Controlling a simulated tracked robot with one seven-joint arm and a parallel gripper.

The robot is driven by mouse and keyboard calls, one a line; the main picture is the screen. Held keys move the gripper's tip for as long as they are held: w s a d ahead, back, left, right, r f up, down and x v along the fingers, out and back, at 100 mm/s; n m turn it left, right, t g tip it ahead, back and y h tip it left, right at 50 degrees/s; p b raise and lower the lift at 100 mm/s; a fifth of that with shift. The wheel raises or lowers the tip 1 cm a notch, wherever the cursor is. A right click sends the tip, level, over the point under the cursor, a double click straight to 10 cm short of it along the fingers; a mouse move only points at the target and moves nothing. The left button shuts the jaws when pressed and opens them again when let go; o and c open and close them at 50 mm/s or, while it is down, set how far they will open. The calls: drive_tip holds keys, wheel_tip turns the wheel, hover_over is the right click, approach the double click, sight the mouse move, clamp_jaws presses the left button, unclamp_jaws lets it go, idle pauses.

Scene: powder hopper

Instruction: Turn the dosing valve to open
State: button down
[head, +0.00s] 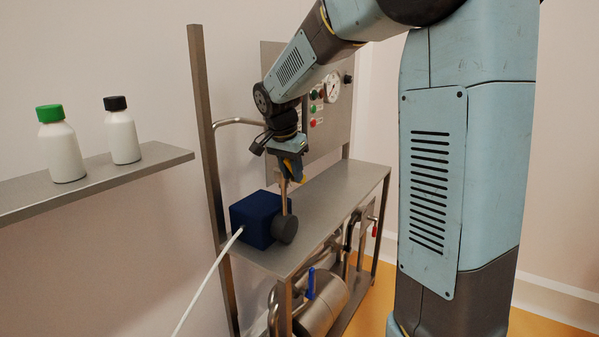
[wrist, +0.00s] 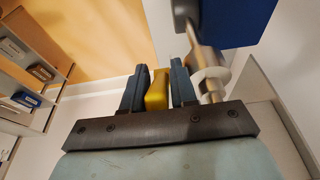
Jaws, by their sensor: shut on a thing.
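My gripper (head: 290,172) reaches down over the steel bench (head: 325,200), just above and behind a dark blue box (head: 258,214). In the wrist view its two dark fingers (wrist: 157,88) are shut on a yellow handle (wrist: 157,92), which sits between them. A thin steel pipe (wrist: 204,52) with a pale collar (wrist: 211,80) stands beside the right finger, close to the blue box (wrist: 238,18). The yellow handle appears to be the dosing valve's lever, but its joint to the pipe is hidden. I cannot tell how far it is turned.
A control panel with a gauge (head: 332,87) stands behind my arm. Two bottles stand on a shelf (head: 95,177) at left. Below the bench are pipes and a blue handle (head: 311,283).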

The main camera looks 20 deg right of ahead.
idle(0.3)
drive_tip(key=c, duration=1)
unclamp_jaws()
drive_tip(key=shift+r, duration=0.15)
drive_tip(key=v, duration=1.3)
drive_tip(key=shift+r, duration=0.25)
